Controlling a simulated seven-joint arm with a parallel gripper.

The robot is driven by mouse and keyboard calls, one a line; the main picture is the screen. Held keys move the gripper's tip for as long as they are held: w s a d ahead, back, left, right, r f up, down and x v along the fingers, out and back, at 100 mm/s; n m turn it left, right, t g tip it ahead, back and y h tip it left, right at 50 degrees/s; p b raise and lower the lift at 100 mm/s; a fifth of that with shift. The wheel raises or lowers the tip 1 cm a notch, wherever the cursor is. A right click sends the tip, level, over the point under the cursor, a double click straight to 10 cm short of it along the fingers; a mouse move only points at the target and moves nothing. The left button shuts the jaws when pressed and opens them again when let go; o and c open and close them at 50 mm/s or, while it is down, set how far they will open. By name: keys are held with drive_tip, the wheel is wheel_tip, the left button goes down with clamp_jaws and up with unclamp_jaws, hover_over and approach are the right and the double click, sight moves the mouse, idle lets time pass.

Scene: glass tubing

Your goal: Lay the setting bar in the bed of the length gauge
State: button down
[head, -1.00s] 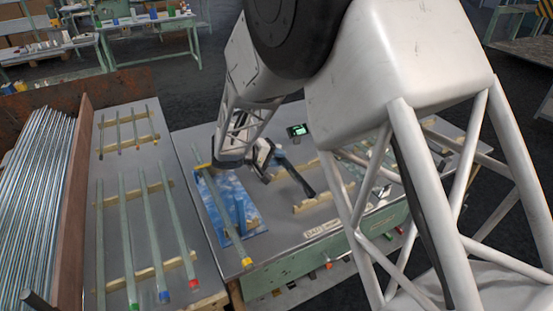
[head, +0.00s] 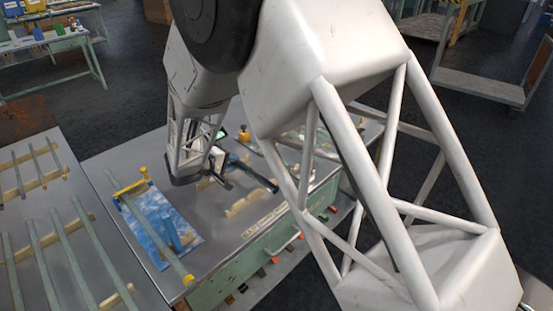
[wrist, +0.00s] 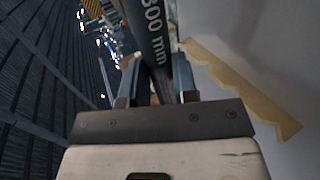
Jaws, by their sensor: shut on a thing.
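The dark setting bar (wrist: 157,40), marked "300 mm", runs between the two fingers of my gripper (wrist: 154,82) in the wrist view. The fingers are shut on it. In the head view the bar (head: 258,178) sticks out to the right of my wrist, over the grey bench top. A blue-patterned plate (head: 158,228) with an upright blue block lies left of the gripper. I cannot tell for certain which part is the length gauge's bed.
Notched wooden supports (head: 240,207) stand on the bench below the bar; a wooden strip (wrist: 240,88) also shows in the wrist view. A yellow knobbed item (head: 244,135) stands behind. Several tubes (head: 72,247) lie on racks at left.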

drive_tip(key=w+d+f, duration=0.2)
drive_tip(key=d, duration=1.3)
drive_tip(key=shift+d, duration=0.15)
drive_tip(key=shift+w+a+f, duration=0.25)
drive_tip(key=shift+w+a, duration=0.35)
drive_tip(key=shift+w, duration=1.85)
drive_tip(key=shift+w+a+f, duration=0.25)
drive_tip(key=shift+w+a, duration=0.3)
drive_tip(key=shift+w, duration=1.9)
drive_tip(key=shift+w+a+f, duration=0.25)
drive_tip(key=shift+w+a, duration=0.35)
drive_tip(key=shift+w, duration=1.85)
drive_tip(key=shift+w, duration=0.1)
drive_tip(key=shift+w+a, duration=0.1)
drive_tip(key=shift+w, duration=0.15)
drive_tip(key=shift+f, duration=1.8)
drive_tip(key=shift+f, duration=0.6)
